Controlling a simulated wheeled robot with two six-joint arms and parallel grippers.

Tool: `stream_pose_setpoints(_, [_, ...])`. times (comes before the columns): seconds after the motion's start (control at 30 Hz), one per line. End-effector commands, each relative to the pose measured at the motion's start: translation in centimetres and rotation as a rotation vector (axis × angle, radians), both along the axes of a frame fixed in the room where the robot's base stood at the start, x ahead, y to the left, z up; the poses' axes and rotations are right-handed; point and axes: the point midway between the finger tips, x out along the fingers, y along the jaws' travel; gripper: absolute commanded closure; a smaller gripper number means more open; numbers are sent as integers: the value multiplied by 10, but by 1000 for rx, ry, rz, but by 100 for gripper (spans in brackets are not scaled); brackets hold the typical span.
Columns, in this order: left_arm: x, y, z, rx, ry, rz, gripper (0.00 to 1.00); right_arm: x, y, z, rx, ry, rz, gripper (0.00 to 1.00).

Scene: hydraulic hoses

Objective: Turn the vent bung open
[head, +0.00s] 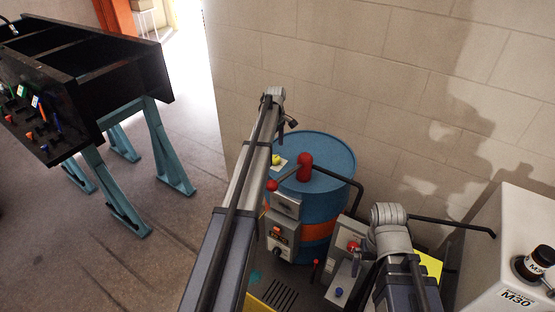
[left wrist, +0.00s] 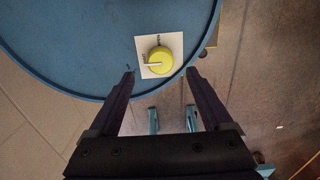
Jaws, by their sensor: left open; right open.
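The vent bung (left wrist: 160,60) is a round yellow-green knob on a square white plate (left wrist: 172,40), near the rim of the blue drum top (left wrist: 95,45). A white pointer line on it points left in the left wrist view. Small lettering at the plate's left and top is too small to read surely. In the head view the bung (head: 277,160) is beside my left arm. My left gripper (left wrist: 160,74) is open and empty, its fingertips apart on either side just below the bung in the picture. My right gripper (head: 362,262) is open, partly hidden by its wrist, low right of the drum.
A red capped fitting (head: 305,166) and a black pipe (head: 340,178) stand on the drum. A grey control box (head: 280,240) is in front. A white tank (head: 520,230) is at right, a black bench (head: 90,75) at left. A block wall stands behind.

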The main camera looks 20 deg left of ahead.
Motion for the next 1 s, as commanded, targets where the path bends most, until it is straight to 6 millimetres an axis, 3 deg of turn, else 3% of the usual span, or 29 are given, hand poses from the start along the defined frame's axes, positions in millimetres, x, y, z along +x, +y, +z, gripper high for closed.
stream_pose_setpoints(0.03, [0,0,-12,0,0,0,17,0,0,-11,0,0,-1,0])
stream_pose_setpoints(0.4, [0,0,-56,0,0,0,17,0,0,-56,-1,-1,4,0])
stream_pose_setpoints(0.8, [0,0,-61,0,0,0,17,0,0,-61,-1,-1,7,0])
stream_pose_setpoints(1.0, [0,0,-61,0,0,0,38,0,0,-61,-1,-1,7,0])
